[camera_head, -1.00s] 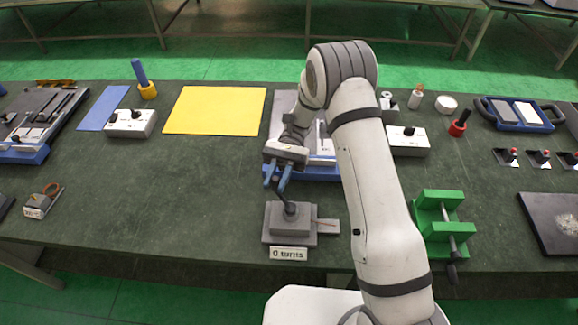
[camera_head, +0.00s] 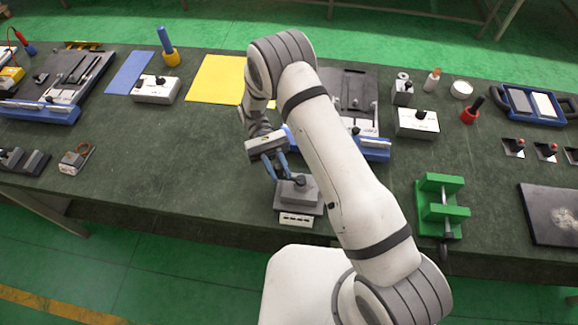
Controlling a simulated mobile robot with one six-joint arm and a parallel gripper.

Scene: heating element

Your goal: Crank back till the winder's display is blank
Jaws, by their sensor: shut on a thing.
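The winder (camera_head: 298,197) is a small grey stepped block near the front edge of the table. A dark round hub sits on its top. Its white display plate (camera_head: 297,219) on the front side bears dark marks too small to read. My gripper (camera_head: 277,173) is at the winder's upper left, its blue fingers pointing down. It is shut on the crank handle, which is mostly hidden between the fingers. The wire outlet seen earlier at the winder's right side is hidden behind my arm.
A green clamp-like stand (camera_head: 441,212) is right of my arm. A blue-based fixture (camera_head: 373,148) lies behind the arm, with a yellow sheet (camera_head: 213,80) at the back left. A small coil block (camera_head: 76,157) is at the left. The table between coil block and winder is clear.

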